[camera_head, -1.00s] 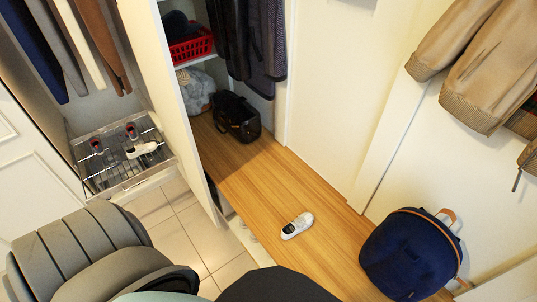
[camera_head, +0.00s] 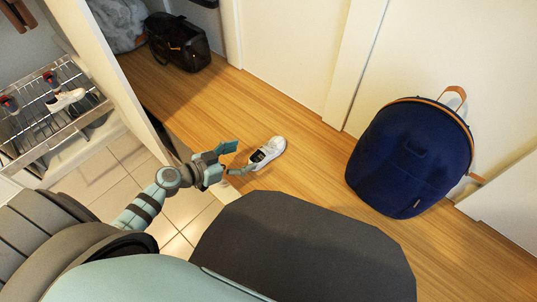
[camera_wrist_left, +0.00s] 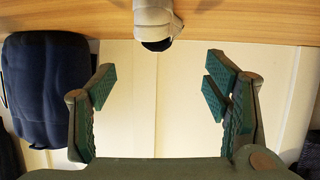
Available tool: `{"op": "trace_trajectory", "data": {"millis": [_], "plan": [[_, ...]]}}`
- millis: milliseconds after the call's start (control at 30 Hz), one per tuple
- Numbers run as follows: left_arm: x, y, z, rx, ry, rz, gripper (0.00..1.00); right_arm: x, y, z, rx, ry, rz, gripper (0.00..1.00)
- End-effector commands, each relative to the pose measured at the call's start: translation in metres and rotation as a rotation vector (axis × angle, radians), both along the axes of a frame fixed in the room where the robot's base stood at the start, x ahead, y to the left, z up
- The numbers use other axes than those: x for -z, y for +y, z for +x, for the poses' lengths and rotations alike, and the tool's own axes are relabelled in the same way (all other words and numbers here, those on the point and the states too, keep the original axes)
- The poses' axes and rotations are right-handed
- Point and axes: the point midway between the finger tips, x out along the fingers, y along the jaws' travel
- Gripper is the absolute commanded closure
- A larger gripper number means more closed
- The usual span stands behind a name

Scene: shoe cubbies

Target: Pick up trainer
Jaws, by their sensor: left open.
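A white trainer (camera_head: 272,149) with a dark opening lies on the wooden bench in the head view. In the left wrist view the trainer (camera_wrist_left: 153,20) shows at the top middle, its dark opening towards the fingers. My left gripper (camera_head: 236,159) is open and empty, just left of the trainer's dark end in the head view. In the left wrist view its spread fingers (camera_wrist_left: 160,82) stand apart below the trainer, with nothing between them. I cannot tell whether a finger touches it. My right gripper is out of view.
A navy backpack (camera_head: 411,158) stands on the bench (camera_head: 318,178) to the right. A black bag (camera_head: 178,42) sits at the back. A wire rack (camera_head: 40,130) at left holds another white shoe (camera_head: 65,99). A cabinet panel (camera_head: 112,80) stands left of my gripper.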

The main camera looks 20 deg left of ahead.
Motion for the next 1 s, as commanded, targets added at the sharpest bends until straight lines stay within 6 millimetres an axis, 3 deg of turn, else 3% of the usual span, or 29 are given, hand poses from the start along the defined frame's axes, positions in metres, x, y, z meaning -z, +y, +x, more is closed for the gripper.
{"op": "trace_trajectory", "data": {"millis": [100,333,533,767,800,1000], "plan": [[0.011,-0.014,0.023,-0.001,0.0,-0.005,0.3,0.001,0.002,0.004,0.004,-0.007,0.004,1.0],[0.026,-0.025,0.045,-0.001,0.003,-0.003,0.3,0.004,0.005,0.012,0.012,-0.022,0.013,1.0],[0.047,-0.04,0.074,-0.001,0.002,-0.004,0.3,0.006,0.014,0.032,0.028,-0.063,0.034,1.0],[0.048,-0.042,0.079,0.0,0.003,-0.001,0.3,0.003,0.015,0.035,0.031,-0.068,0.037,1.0],[0.048,-0.042,0.079,-0.001,0.003,-0.001,0.31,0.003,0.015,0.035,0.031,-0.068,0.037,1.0],[0.048,-0.042,0.078,-0.001,0.003,-0.001,0.64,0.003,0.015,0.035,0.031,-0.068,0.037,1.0]]}}
